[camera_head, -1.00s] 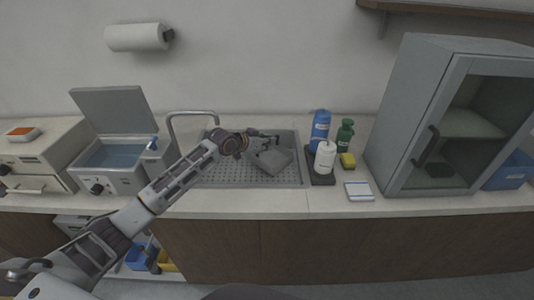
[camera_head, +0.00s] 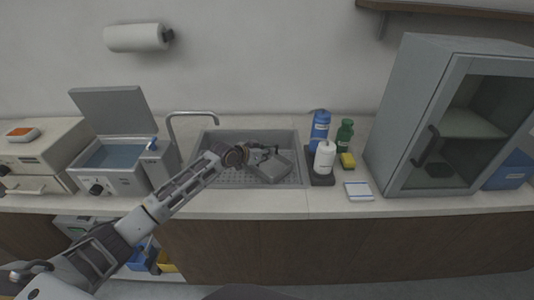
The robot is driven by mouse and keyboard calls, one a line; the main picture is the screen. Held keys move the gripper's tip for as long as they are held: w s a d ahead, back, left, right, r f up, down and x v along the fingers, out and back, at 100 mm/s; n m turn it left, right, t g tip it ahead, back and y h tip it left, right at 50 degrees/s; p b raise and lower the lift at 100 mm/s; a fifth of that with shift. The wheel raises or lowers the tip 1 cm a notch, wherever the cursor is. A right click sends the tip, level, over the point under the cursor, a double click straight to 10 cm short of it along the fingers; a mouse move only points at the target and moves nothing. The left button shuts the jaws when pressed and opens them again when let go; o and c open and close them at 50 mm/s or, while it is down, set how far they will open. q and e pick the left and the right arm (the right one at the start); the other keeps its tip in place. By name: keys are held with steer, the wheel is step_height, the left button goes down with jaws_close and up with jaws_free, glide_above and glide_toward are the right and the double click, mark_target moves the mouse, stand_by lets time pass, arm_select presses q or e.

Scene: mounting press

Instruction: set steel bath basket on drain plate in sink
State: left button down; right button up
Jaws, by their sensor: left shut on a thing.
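The steel bath basket (camera_head: 268,170) is a grey box shape in the right part of the sink (camera_head: 297,150). My left gripper (camera_head: 264,151) is shut on the basket at its upper edge. The perforated drain plate (camera_head: 235,178) shows at the bottom of the sink around the basket. I cannot tell whether the basket's underside touches the plate. My right gripper is not in view.
A faucet (camera_head: 190,115) arches at the sink's back left. A water bath with a raised lid (camera_head: 110,103) stands left. A blue bottle (camera_head: 320,130), a white bottle (camera_head: 325,157) and a green bottle (camera_head: 344,133) stand right of the sink, before a grey cabinet (camera_head: 412,110).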

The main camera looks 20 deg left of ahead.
arm_select(q)
steer(key=c, duration=1.5)
jaws_free()
steer(key=shift+f, duration=0.1)
steer(key=v, duration=1.2)
steer(key=shift+s, duration=0.1)
